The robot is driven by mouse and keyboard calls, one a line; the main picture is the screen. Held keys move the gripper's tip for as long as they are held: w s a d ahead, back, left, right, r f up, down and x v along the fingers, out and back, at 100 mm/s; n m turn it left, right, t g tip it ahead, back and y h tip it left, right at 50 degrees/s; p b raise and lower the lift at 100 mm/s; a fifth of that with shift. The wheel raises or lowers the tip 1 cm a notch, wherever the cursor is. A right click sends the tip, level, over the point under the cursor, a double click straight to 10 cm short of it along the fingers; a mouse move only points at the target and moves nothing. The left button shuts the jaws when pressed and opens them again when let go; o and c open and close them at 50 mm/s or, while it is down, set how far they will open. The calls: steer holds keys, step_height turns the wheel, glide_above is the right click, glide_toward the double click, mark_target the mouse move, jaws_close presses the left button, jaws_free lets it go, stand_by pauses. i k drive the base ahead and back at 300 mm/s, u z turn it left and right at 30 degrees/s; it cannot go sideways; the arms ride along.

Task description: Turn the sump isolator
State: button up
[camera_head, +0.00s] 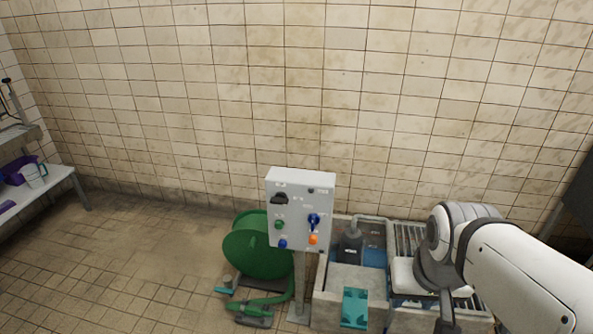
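A light grey control box (300,178) stands on a post in the middle of the view. Its front carries a black handle (280,198) at upper left, a blue rotary handle (314,220) at right, a green knob (279,224), a blue knob (283,244) and an orange knob (313,239). The labels are too small to read, so I cannot tell which one is the sump isolator. My white arm reaches in from the lower right. A dark part at its end, perhaps my gripper (446,312), is apart from the box, to its lower right; its fingers cannot be made out.
A green hose reel (257,246) stands left of the post. A concrete sump (318,297) with a dark pump (350,246) and a grating (410,237) lies to the right. A teal object (354,307) is at its front. A bench (52,180) stands far left; the left floor is clear.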

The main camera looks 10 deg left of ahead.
mark_target(280, 198)
steer(key=z, duration=0.1)
steer(key=k, duration=0.55)
steer(key=u, duration=1.45)
steer(key=i, duration=0.65)
steer(key=z, duration=0.9)
